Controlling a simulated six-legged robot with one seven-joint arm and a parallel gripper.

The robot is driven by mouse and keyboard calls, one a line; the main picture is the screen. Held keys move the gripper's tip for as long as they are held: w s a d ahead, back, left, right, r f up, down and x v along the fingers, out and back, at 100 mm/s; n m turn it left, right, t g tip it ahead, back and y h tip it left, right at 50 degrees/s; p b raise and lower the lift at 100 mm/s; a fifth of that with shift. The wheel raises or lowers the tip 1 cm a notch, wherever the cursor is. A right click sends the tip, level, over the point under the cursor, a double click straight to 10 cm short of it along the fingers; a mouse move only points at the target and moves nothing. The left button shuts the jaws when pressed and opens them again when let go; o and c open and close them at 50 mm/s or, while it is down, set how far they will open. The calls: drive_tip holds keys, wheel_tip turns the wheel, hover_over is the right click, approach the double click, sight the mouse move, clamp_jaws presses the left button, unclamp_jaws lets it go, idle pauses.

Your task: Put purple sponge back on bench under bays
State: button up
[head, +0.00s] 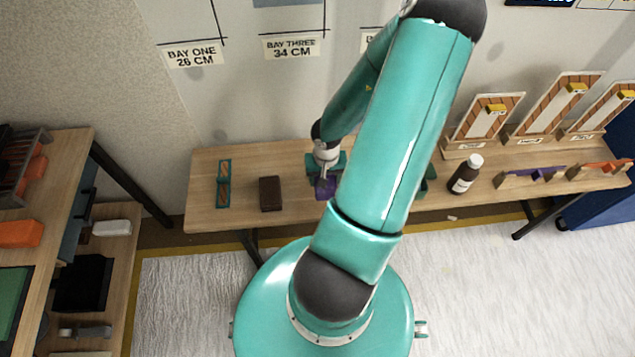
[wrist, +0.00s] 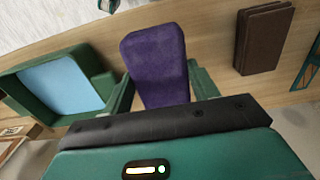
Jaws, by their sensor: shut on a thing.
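The purple sponge (wrist: 158,62) is between the two fingers of my gripper (wrist: 160,88) in the wrist view. My gripper is shut on it. In the head view the sponge (head: 325,187) shows below my gripper (head: 325,172), at the wooden bench (head: 290,218). The bench stands against the wall, under the bay labels. I cannot tell whether the sponge touches the bench top.
A dark brown block (head: 270,194) lies left of the sponge, with a teal-framed item (head: 223,184) further left. A green tray with a blue inside (wrist: 55,85) is close on the other side. A brown bottle (head: 466,174) stands further right. Bare bench lies in front.

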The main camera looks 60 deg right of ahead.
sight(317, 178)
drive_tip(key=w+f, duration=0.1)
drive_tip(key=f, duration=0.1)
drive_tip(key=w+f, duration=0.1)
drive_tip(key=w, duration=0.1)
drive_tip(key=shift+d+f, duration=0.2)
drive_tip(key=shift+f, duration=1.65)
drive_tip(key=o, duration=1)
drive_tip(key=shift+f, duration=0.1)
